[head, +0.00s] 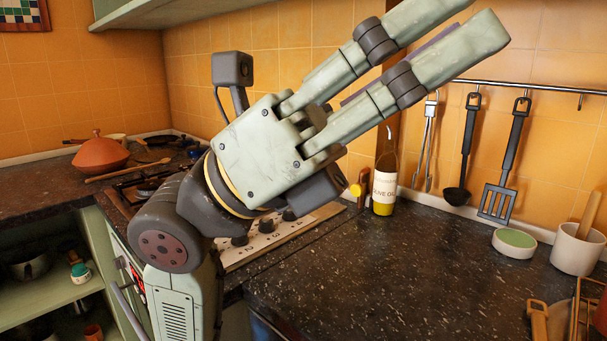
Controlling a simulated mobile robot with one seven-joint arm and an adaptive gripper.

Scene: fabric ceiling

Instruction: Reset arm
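My arm rises from the bottom of the head view, left of centre, and my gripper (455,27) points up and to the right. Its two pale green fingers are apart, with a gap along their length. A dark purplish strip shows in that gap; it looks like part of the gripper's inner side. I see no object held. The fingers are in the air in front of the tiled wall, above the counter (350,285), and touch nothing that I can see. The upper fingertip is cut off by the frame's top edge.
An olive oil bottle (384,187) stands on the counter behind my gripper. Utensils such as a black ladle (458,196) hang from a wall rail. A green-topped bowl (514,243) and a white pot (577,250) stand at right. An orange lidded pot (101,156) is at left.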

